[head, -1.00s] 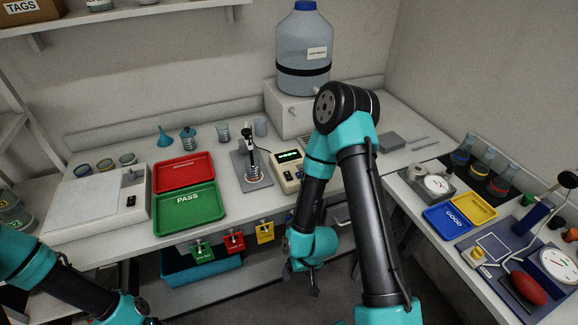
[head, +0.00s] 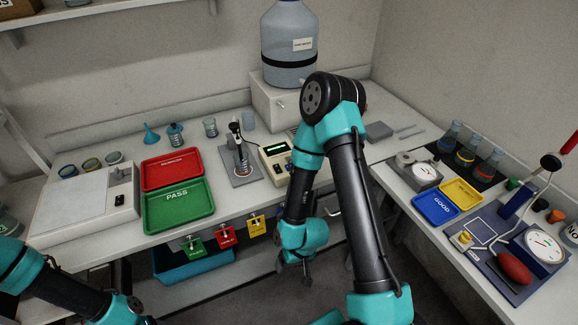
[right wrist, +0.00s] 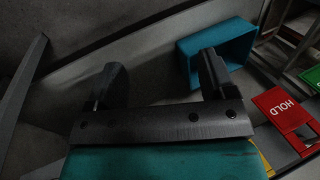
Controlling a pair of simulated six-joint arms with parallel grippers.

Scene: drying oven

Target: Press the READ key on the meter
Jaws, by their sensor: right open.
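The meter (head: 277,158) is a beige box with a dark display and keys, on the back bench right of a probe standing in a beaker (head: 241,162). Its right side is close to my right arm's outline, and the READ label is too small to make out. My right gripper (head: 296,268) hangs below the bench's front edge, well under the meter and apart from it. In the right wrist view its two fingers (right wrist: 160,78) are spread with nothing between them. My left arm enters at the lower left; its gripper is out of frame.
A red tray (head: 172,168) and a green PASS tray (head: 180,207) lie left of the beaker. Hanging coloured tags (head: 227,236) and a teal bin (head: 190,262) are at the bench front. A large bottle (head: 289,45) stands behind the meter. The right bench holds a blue tray (head: 435,207).

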